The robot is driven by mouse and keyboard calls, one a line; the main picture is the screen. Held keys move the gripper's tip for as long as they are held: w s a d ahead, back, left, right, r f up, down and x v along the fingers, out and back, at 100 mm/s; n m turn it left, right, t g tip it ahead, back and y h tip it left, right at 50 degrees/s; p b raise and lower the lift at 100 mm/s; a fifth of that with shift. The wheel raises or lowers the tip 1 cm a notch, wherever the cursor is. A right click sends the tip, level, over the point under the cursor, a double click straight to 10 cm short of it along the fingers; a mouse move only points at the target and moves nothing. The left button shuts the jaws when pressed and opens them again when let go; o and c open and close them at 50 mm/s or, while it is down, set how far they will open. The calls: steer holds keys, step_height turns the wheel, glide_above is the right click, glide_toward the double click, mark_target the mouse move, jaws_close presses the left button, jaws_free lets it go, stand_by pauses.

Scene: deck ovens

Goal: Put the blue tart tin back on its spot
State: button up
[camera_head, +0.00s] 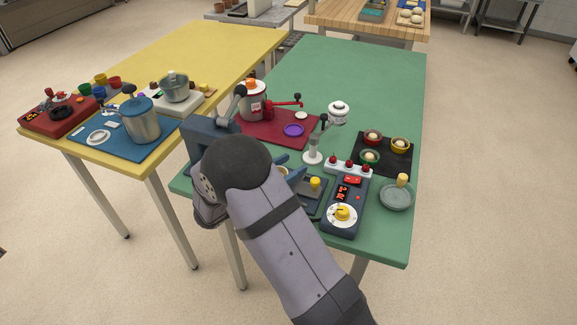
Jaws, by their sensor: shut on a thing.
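My gripper (286,170) is behind my own arm, low over the near part of the green table, left of the scale-like device. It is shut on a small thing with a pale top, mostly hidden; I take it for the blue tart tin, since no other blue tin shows. The black mat (408,168) at the right holds a red tin (373,134), a yellow tin (399,149) and a green tin (370,160), each with pale filling. The mat's near right corner is bare. The gripper is well left of the mat.
A dark device with a yellow dial (350,190), a white rack with red knobs (337,169) and a lamp-like stand (313,157) lie between my gripper and the mat. A grey-green dish (397,203) is in front of the mat. The green table's (335,75) far half is clear.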

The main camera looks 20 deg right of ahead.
steer(key=shift+f, duration=0.1)
steer(key=o, duration=1.1)
steer(key=shift+f+b, duration=0.2)
steer(key=shift+b, duration=0.3)
steer(key=v, duration=0.7)
steer(key=shift+s+d+b, duration=0.1)
steer(key=shift+s+b, duration=0.2)
steer(key=shift+b, duration=0.1)
steer(key=shift+o, duration=0.7)
steer(key=shift+s+r, duration=0.1)
